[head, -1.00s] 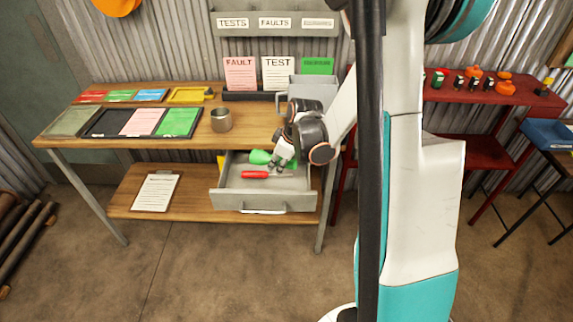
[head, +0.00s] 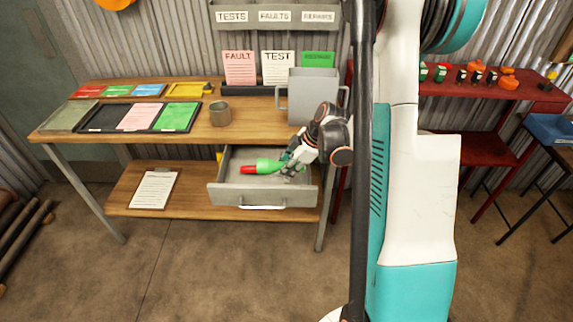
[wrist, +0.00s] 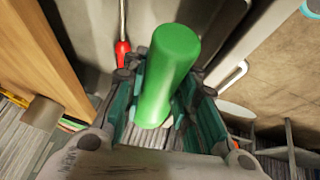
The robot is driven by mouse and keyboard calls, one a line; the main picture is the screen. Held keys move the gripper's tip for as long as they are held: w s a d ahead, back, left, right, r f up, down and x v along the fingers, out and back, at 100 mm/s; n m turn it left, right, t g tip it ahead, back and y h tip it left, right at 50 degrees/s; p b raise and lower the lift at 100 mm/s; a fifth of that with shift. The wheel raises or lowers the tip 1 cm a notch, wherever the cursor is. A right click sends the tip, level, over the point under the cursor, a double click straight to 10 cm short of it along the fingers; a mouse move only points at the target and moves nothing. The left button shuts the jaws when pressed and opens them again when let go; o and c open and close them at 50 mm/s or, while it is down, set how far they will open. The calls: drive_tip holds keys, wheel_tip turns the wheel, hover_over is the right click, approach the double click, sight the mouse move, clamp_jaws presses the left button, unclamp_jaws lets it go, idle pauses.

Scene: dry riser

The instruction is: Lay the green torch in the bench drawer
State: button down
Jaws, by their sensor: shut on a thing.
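The green torch (head: 266,165) is in my gripper (head: 288,162), its rounded end pointing left in the head view. The wrist view shows the torch (wrist: 168,70) between the two fingers of my gripper (wrist: 160,115), which is shut on it. The torch is over the open grey bench drawer (head: 262,192); I cannot tell whether it touches the drawer floor. A red-handled screwdriver (head: 247,170) lies in the drawer, its shaft mostly hidden behind the torch and gripper. The screwdriver handle also shows in the wrist view (wrist: 122,52).
The wooden bench top (head: 255,135) is above the drawer. It carries a metal cup (head: 219,113), a grey two-handled container (head: 312,98) and a black tray (head: 95,122) of cards. A clipboard (head: 155,188) lies on the lower shelf, left of the drawer.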

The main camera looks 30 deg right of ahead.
sight(302, 169)
drive_tip(key=shift+f+b, duration=2.2)
drive_tip(key=shift+f, duration=1.55)
drive_tip(key=shift+s+f, duration=0.25)
drive_tip(key=shift+f, duration=0.3)
drive_tip(key=c, duration=1.2)
unclamp_jaws()
drive_tip(key=shift+s, duration=0.1)
drive_tip(key=shift+f, duration=0.1)
drive_tip(key=shift+w+f, duration=0.1)
drive_tip(key=shift+w, duration=0.2)
drive_tip(key=v, duration=1.2)
drive_tip(key=shift+w+a, duration=0.1)
